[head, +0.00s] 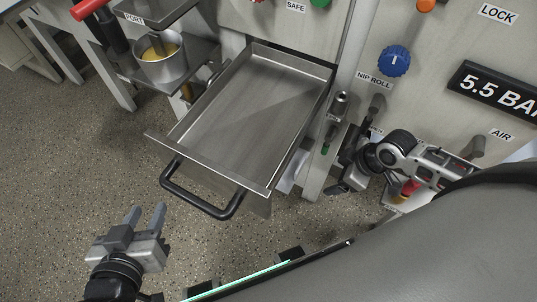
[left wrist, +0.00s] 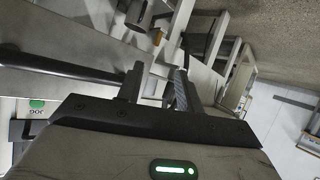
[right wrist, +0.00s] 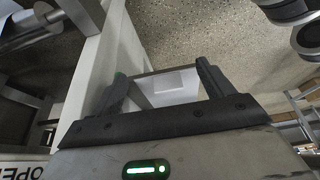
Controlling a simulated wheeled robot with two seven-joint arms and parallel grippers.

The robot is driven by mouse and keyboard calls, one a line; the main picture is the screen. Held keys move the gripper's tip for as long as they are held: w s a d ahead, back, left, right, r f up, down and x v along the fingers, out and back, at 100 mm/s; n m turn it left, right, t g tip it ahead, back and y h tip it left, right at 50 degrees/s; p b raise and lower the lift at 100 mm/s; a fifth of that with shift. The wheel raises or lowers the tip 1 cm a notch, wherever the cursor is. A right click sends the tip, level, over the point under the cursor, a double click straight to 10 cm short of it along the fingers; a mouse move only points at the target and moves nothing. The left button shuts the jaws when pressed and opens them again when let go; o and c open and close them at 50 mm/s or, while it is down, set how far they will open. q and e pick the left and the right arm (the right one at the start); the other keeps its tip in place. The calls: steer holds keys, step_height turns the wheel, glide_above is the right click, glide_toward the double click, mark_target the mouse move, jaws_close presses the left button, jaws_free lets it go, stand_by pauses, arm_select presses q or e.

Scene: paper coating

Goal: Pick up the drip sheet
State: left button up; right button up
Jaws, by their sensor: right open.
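A white sheet (right wrist: 172,84), which looks like the drip sheet, lies flat and low near the floor in the right wrist view. It shows between the fingers of my right gripper (right wrist: 165,75), beyond their tips and apart from them. In the head view a pale patch (head: 290,178) shows low beside the drawer tray; I cannot tell if it is the same sheet. My right gripper is open and empty, right of the tray in the head view (head: 340,172). My left gripper (head: 145,211) is open and empty over the floor, left of the tray handle.
The metal drawer tray (head: 225,105) is pulled out and empty, with a black handle (head: 200,200) at its front. A metal cup (head: 163,67) with yellow liquid stands at the upper left. The panel carries a blue knob (head: 395,61). The speckled floor at left is free.

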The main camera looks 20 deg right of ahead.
mark_target(301, 168)
steer(key=w+a+f, duration=0.1)
steer(key=w+a, duration=0.1)
steer(key=w+a+f+b, duration=0.1)
steer(key=w+a, duration=0.1)
steer(key=w+a+f+b, duration=0.1)
steer(key=w+a+f, duration=0.1)
steer(key=w, duration=0.1)
steer(key=shift+f, duration=0.1)
steer(key=shift+w+f, duration=0.1)
steer(key=shift+f, duration=0.15)
steer(key=c, duration=1.1)
arm_select(q)
steer(key=f, duration=0.3)
steer(key=shift+w+d+f+g, duration=0.2)
steer(key=shift+d+g, duration=0.1)
steer(key=shift+d, duration=0.1)
